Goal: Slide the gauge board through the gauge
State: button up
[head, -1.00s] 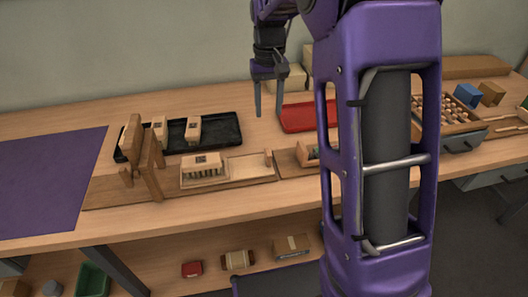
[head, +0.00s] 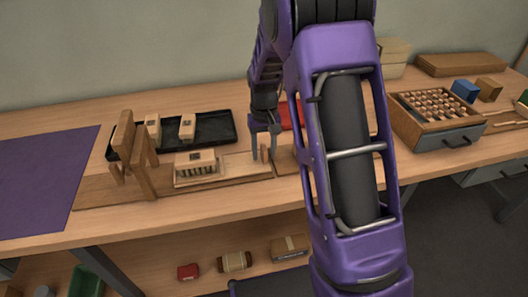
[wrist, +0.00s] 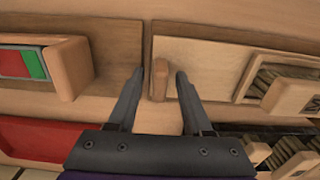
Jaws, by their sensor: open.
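The gauge (head: 137,165) is an upright wooden frame at the left end of a long wooden base in the head view. The gauge board (head: 240,166) is a pale flat board on that base, right of the gauge. A bristled brush block (head: 195,161) lies on its left part. It also shows at right in the wrist view (wrist: 290,95). An upright wooden peg (wrist: 158,80) stands at the board's other end. My gripper (head: 264,153) is low at this end. In the wrist view its open fingers (wrist: 160,72) straddle the peg, with gaps on both sides.
A black tray (head: 225,140) with two wooden blocks lies behind the base. A red tray (wrist: 40,135) lies behind my gripper. A wooden holder with red and green parts (wrist: 68,68) sits beside the peg. A pegged box (head: 430,135) stands at right.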

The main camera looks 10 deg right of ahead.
jog(key=shift+f, duration=0.1)
grip_shut()
dwell(1.4)
